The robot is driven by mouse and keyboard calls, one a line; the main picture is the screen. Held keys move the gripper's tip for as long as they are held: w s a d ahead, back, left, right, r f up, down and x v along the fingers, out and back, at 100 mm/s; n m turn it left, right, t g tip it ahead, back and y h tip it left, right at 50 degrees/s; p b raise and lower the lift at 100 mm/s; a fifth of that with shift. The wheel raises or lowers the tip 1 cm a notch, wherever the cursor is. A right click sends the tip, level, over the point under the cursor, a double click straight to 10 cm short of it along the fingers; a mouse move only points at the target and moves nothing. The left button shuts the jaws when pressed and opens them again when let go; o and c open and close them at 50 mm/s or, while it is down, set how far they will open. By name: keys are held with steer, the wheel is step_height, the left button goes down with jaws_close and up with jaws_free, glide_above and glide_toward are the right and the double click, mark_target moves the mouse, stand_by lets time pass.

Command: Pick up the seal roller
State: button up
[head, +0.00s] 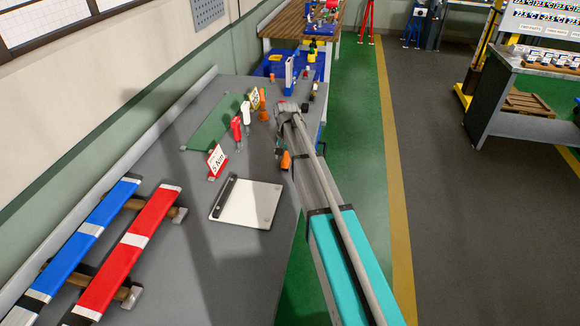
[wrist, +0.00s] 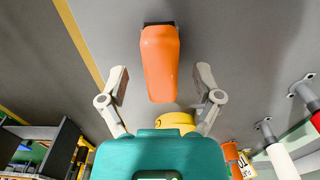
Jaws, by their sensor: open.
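An orange handle-like piece (wrist: 160,62) with a black end shows between my fingers in the wrist view. I take it to be the seal roller, though no roller wheel shows. My gripper (wrist: 161,74) is open, with one finger on each side of the piece and a gap on both sides. In the head view an orange piece (head: 286,160), seemingly the same one, shows by the bench's right edge beside my arm. My gripper is mostly hidden by the arm there.
On the grey bench (head: 190,255) a red-handled tool (head: 237,130), a white-handled tool (head: 246,112) and another orange tool (head: 263,106) stand upright nearby. A 5 Nm sign (head: 216,161) and a white plate (head: 247,203) are to the left. Blue and red bars are nearer.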

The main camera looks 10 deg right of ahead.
steer(key=shift+f+b, duration=0.6)
steer(key=shift+f, duration=0.25)
jaws_close()
